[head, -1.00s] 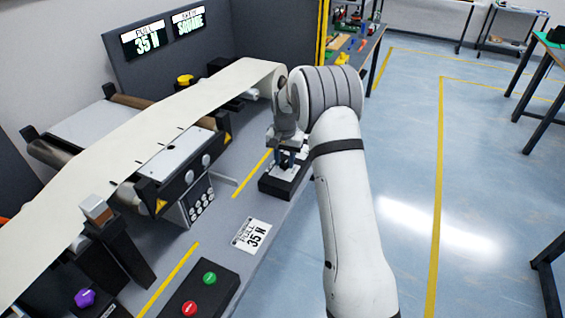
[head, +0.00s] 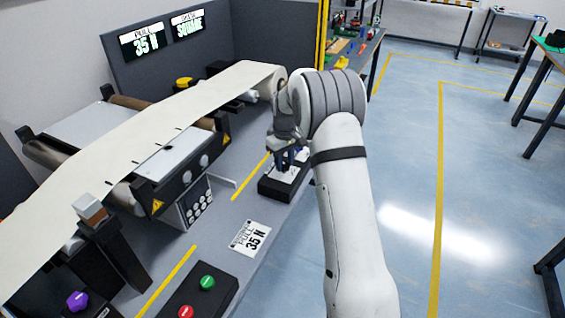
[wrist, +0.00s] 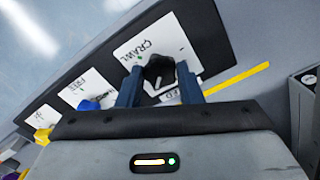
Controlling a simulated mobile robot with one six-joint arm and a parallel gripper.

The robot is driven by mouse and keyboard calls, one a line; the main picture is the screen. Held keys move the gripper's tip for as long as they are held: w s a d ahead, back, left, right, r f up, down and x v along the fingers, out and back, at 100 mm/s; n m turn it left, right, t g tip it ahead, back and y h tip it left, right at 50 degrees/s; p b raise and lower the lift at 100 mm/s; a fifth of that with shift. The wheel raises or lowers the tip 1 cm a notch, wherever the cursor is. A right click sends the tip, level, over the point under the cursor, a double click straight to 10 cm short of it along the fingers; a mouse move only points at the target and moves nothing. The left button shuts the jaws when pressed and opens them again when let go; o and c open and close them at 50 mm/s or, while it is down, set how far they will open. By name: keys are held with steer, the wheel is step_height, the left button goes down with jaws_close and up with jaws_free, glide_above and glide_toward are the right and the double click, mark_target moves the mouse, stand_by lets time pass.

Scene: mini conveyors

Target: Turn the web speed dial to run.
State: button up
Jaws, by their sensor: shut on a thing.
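The web speed dial (wrist: 158,70) is a dark knob on a white plate (wrist: 137,46) lettered CRAWL, with a small green dot on the plate. The plate is on a black control box (wrist: 207,22), which also shows at the table's edge in the head view (head: 268,189). My gripper (wrist: 160,78) is shut on the dial, one blue finger on each side. Part of the plate's lettering is hidden by a finger. In the head view my gripper (head: 287,158) is over the box and hides the dial.
A blue knob (wrist: 90,104) and a yellow knob (wrist: 42,136) are beside the dial on the same box. The pale web (head: 150,130) runs over rollers to the left. A box with green (head: 207,283) and red (head: 186,312) buttons is nearer. Open floor lies right.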

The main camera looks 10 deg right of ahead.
mark_target(285, 164)
steer(key=shift+w+r+n, duration=0.15)
steer(key=shift+n, duration=0.55)
steer(key=shift+w+r+n, duration=0.1)
steer(key=shift+n, duration=0.6)
steer(key=o, duration=1)
steer(key=shift+f, duration=0.15)
steer(key=shift+c, duration=0.2)
steer(key=shift+s, duration=0.1)
step_height(285, 164, up, 8)
steer(key=shift+f+b, duration=0.25)
steer(key=shift+b, duration=0.15)
steer(key=shift+r, duration=0.15)
